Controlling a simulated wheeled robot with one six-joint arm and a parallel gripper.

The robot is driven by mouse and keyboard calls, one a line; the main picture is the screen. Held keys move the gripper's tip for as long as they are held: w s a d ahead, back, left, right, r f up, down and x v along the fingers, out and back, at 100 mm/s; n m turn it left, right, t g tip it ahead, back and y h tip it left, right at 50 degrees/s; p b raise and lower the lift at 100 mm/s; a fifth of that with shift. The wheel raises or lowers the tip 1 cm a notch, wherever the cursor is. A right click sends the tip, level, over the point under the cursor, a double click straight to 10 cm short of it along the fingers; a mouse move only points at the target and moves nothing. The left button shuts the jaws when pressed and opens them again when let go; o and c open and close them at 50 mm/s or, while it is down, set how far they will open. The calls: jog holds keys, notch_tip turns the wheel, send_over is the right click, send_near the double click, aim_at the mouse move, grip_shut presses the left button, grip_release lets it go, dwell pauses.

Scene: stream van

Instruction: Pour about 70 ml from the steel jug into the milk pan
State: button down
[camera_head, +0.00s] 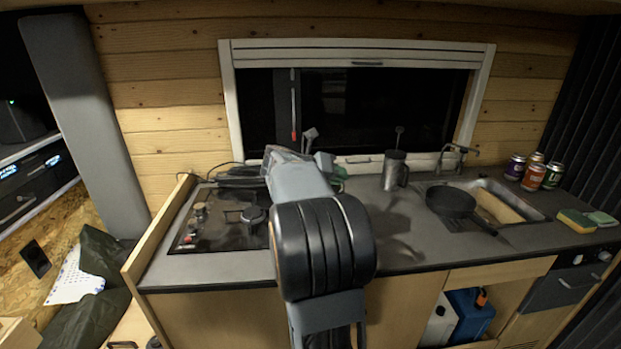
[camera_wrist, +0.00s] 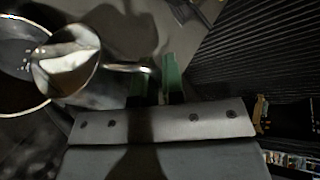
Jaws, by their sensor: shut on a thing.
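In the wrist view my gripper (camera_wrist: 158,82) has green fingers shut on the handle of the steel jug (camera_wrist: 66,62). The jug's round mouth faces the camera, and its far side overlaps a dark pan with a pale rim (camera_wrist: 48,98), probably the milk pan, at the left edge. A few small pale spots show in the pan near the jug's lip; I cannot tell whether they are drops. The jug's tilt and liquid level are unclear. In the head view my arm hides the jug and that pan; only a bit of green gripper (camera_head: 341,172) shows.
A hob (camera_head: 215,225) lies left of my arm. A steel mug-like vessel (camera_head: 392,171) stands on the counter to the right. A black frying pan (camera_head: 450,200) is by the sink (camera_head: 508,203). Several cans (camera_head: 533,176) and a sponge (camera_head: 576,221) are farther right. The window wall closes the back.

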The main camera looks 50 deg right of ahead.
jog(key=shift+w+r+p, duration=0.15)
jog(key=shift+r+p, duration=0.3)
jog(key=shift+p, duration=0.2)
jog(key=shift+w+r+n+g+p, duration=0.3)
jog(key=shift+r+n+g+p, duration=0.2)
jog(key=shift+p, duration=0.65)
jog(key=shift+w+d+r+n+g+p, duration=0.2)
jog(key=shift+w+r+n+g+p, duration=0.55)
jog(key=shift+p, duration=2.05)
